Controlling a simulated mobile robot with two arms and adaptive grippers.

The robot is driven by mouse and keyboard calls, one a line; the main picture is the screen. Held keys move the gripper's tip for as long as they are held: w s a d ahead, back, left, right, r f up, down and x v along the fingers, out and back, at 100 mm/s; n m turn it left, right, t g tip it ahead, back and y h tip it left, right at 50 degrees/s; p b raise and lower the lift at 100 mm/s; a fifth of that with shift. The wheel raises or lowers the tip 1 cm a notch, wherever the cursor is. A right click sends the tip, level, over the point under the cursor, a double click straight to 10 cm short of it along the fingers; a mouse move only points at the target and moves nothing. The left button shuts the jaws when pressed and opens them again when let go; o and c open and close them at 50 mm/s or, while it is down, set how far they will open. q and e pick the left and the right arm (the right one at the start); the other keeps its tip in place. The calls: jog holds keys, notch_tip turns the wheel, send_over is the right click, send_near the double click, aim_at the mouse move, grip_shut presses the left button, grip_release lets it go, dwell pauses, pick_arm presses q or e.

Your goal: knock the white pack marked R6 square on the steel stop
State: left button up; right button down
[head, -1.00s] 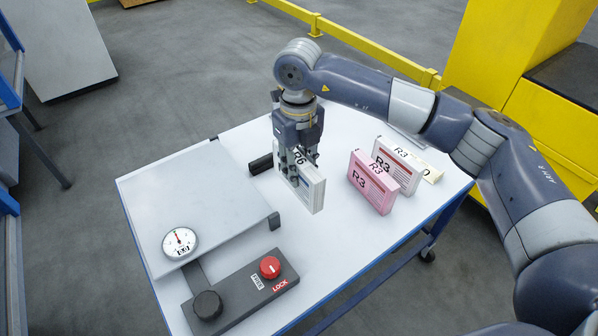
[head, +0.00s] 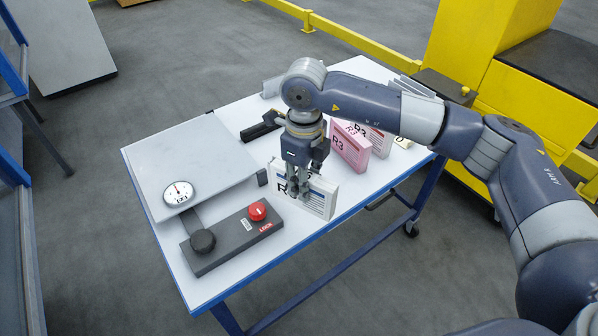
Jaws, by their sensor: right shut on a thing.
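The white pack marked R6 (head: 322,197) is upright in the fingers of my right gripper (head: 297,190), near the front edge of the table. The fingers cover most of its mark; an R shows at its left. Whether its lower edge touches the tabletop I cannot tell. A grey metal upright piece (head: 271,88) stands at the table's far left edge, behind my right wrist and apart from the pack. Grey metal slats (head: 413,87) show at the far right behind my arm. Which of these is the steel stop I cannot tell. My left gripper is out of view.
A pink R3 pack (head: 350,150) and a white R3 pack (head: 382,142) stand behind my gripper. A grey scale plate (head: 190,155) with a dial (head: 179,193) and a lock box (head: 230,240) lie left. A black tool (head: 262,128) lies behind.

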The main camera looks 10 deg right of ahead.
jog(key=shift+s+d+f+n, duration=0.15)
jog(key=shift+s+f+n, duration=0.2)
jog(key=shift+n, duration=0.15)
jog(key=s+d+f+n, duration=0.2)
jog(key=s+f+n, duration=0.4)
jog(key=n, duration=0.7)
jog(key=s+d+f+n, duration=0.3)
jog(key=s+f+n, duration=0.3)
jog(key=s+n, duration=0.5)
jog(key=n, duration=0.2)
jog(key=shift+f+n, duration=0.3)
jog(key=shift+f, duration=0.05)
